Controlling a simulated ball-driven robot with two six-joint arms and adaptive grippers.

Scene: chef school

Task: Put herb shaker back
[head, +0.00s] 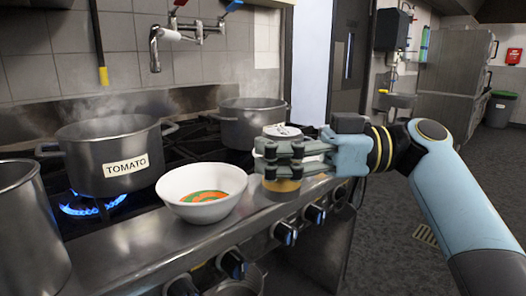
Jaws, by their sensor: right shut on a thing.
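The herb shaker (282,184) has a pale, round top and a yellow-brown lower part. It stands upright at the front ledge of the stove, to the right of the white bowl. My right gripper (272,158) comes in from the right and is shut around the shaker's middle, hiding much of it. I cannot tell whether the shaker's base touches the ledge or is just above it. My left gripper is not in view.
A white bowl (188,208) with orange and green contents sits on the ledge. A steaming pot labelled TOMATO (90,165) is over a blue flame (88,207). Another pot (240,125) stands behind the shaker, and a tall metal pot (30,240) is at left. Knobs (285,232) line the front.

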